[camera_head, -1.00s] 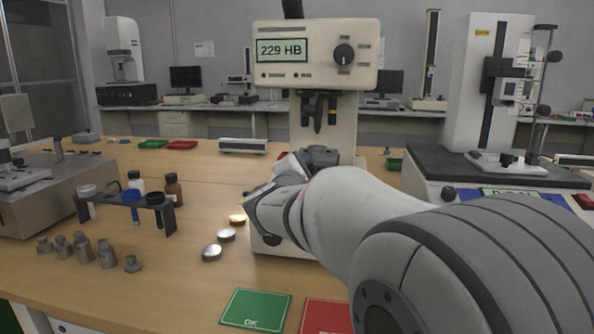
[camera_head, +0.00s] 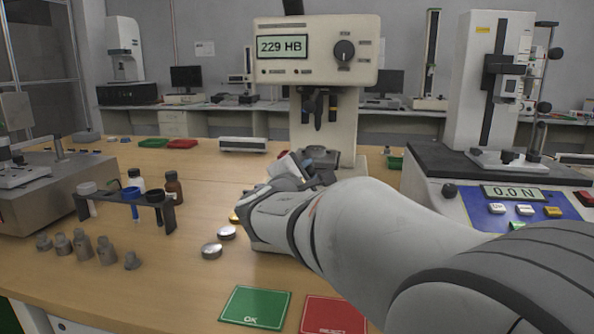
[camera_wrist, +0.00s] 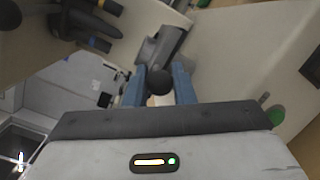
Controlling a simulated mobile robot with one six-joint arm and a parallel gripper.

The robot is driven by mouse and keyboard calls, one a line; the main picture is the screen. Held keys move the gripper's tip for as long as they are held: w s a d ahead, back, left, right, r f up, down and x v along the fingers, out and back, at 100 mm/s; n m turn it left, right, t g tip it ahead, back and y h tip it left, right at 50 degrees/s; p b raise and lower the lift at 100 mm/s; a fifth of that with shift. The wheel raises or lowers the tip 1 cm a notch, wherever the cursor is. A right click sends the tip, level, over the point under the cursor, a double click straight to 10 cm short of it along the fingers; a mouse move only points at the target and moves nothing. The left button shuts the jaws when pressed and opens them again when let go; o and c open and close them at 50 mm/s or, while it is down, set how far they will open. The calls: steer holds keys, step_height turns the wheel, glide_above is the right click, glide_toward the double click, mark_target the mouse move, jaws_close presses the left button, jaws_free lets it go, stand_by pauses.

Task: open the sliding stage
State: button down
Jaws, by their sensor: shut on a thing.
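The hardness tester (camera_head: 315,50) stands on the bench with "229 HB" on its display. Its grey stage (camera_head: 322,156) shows below the indenter head, partly hidden by my arm. In the wrist view, a dark grey handle (camera_wrist: 165,45) ends in a dark ball knob (camera_wrist: 159,82). My gripper (camera_wrist: 157,80) has its two blue fingers on either side of this knob and is shut on it. In the head view, my wrist covers the front of the tester, and the contact at the knob is hidden.
Round metal samples (camera_head: 212,251) lie left of my wrist. A green OK mat (camera_head: 254,307) and a red mat (camera_head: 335,314) lie in front. A vial rack (camera_head: 125,198) stands left. A force tester (camera_head: 490,90) with a "0.0 N" display stands right.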

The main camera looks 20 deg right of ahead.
steer(key=v, duration=0.5)
steer(key=shift+s+d, duration=0.2)
steer(key=shift+s, duration=0.4)
steer(key=c, duration=1.2)
jaws_free()
steer(key=shift+c, duration=0.2)
